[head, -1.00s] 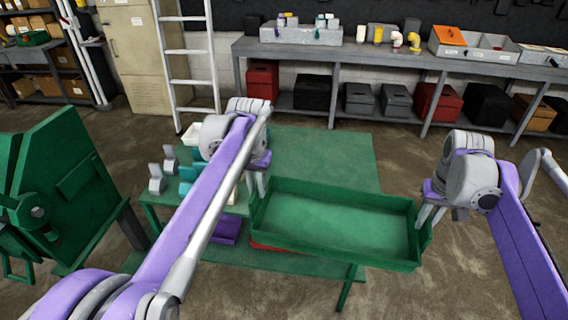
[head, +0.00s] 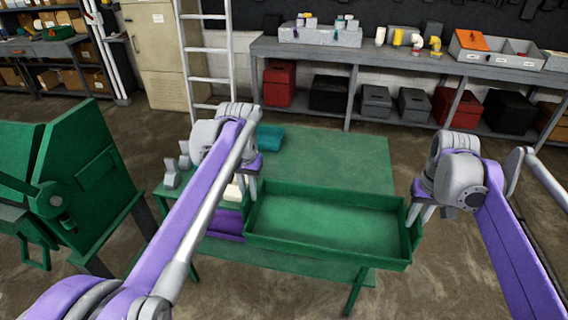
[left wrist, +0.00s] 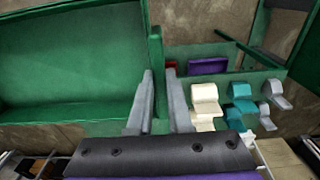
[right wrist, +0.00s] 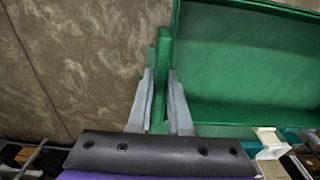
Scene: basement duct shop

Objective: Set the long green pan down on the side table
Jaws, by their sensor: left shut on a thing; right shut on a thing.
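The long green pan (head: 325,216) is level, open side up, over the front part of the green side table (head: 345,152) in the head view. My left gripper (head: 250,188) is shut on the pan's left end wall; the left wrist view shows the wall between the fingers (left wrist: 156,105). My right gripper (head: 415,214) is shut on the right end wall, also seen between the fingers in the right wrist view (right wrist: 161,102).
A teal piece (head: 269,138) and grey pieces (head: 172,172) stand on the table's left part; cream pieces (left wrist: 205,105) show in the left wrist view. A green machine (head: 85,180) stands left.

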